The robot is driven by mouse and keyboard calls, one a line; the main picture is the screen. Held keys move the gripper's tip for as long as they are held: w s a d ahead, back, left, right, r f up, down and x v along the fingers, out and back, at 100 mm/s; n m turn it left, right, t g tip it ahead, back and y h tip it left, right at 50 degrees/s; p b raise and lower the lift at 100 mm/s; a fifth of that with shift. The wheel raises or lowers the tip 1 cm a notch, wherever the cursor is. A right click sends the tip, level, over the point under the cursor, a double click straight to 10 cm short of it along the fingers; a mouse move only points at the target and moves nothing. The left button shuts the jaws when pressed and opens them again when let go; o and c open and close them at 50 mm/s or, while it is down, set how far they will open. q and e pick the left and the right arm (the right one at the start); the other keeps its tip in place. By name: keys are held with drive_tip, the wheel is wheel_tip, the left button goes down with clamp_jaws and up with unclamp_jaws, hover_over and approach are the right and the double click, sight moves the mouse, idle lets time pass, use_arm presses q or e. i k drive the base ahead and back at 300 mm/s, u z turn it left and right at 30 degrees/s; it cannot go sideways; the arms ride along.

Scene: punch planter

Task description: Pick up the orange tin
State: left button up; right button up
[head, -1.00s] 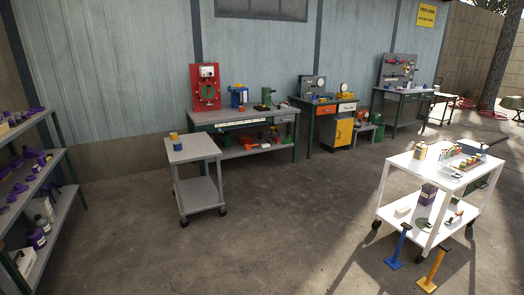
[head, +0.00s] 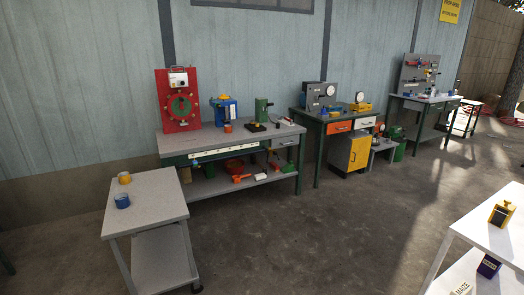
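A small orange tin-like thing (head: 228,127) stands on the grey top of the long workbench (head: 205,141), in front of a blue device (head: 224,109). On the grey cart (head: 160,199) at the left stand a yellow-orange tin (head: 124,178) and a blue tin (head: 122,201) close in front of it. From here I cannot tell for sure which of the two orange-toned things is the orange tin. Neither of my grippers shows in the head view.
A red panel (head: 179,100) and a green press (head: 262,110) stand on the workbench. A second bench with an orange drawer (head: 339,128) and yellow cabinet (head: 359,152) is to its right. A white cart (head: 490,235) is at the lower right. The concrete floor between is open.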

sight(228, 129)
drive_tip(key=u, duration=0.2)
drive_tip(key=i, duration=2.8)
drive_tip(key=u, duration=0.3)
drive_tip(key=k, duration=0.6)
drive_tip(key=z, duration=0.75)
drive_tip(key=i, duration=1)
drive_tip(key=z, duration=0.75)
drive_tip(key=i, duration=2.65)
drive_tip(key=u, duration=1.55)
drive_tip(key=i, duration=0.8)
drive_tip(key=u, duration=0.95)
